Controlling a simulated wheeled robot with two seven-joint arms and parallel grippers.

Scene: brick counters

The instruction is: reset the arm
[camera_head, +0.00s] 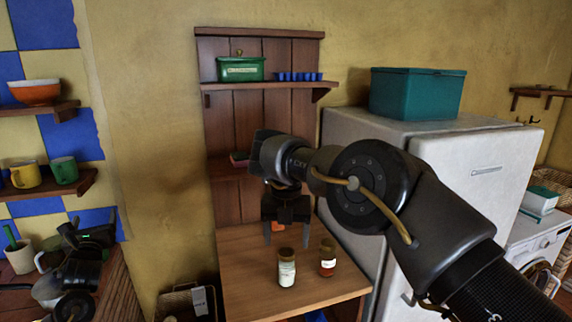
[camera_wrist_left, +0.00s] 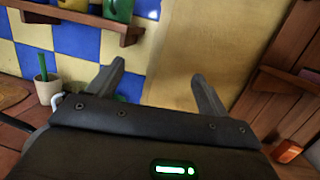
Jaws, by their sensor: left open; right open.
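My right arm comes in from the right in the head view. Its right gripper (camera_head: 287,236) points down, open and empty, above the back of the small wooden table. My left gripper (camera_head: 76,232) is at the lower left, by the counter with cups; its fingers are hard to make out there. In the left wrist view the left gripper (camera_wrist_left: 160,84) has its two fingers spread apart with nothing between them. The blue and yellow wall lies beyond them.
Two jars, one white-labelled (camera_head: 286,270) and one red (camera_head: 327,260), stand on the wooden table (camera_head: 240,290) in front of the right gripper. A small orange box (camera_wrist_left: 287,151) is at the right. A white fridge (camera_head: 380,155) stands behind my right arm. Wall shelves hold mugs and a bowl.

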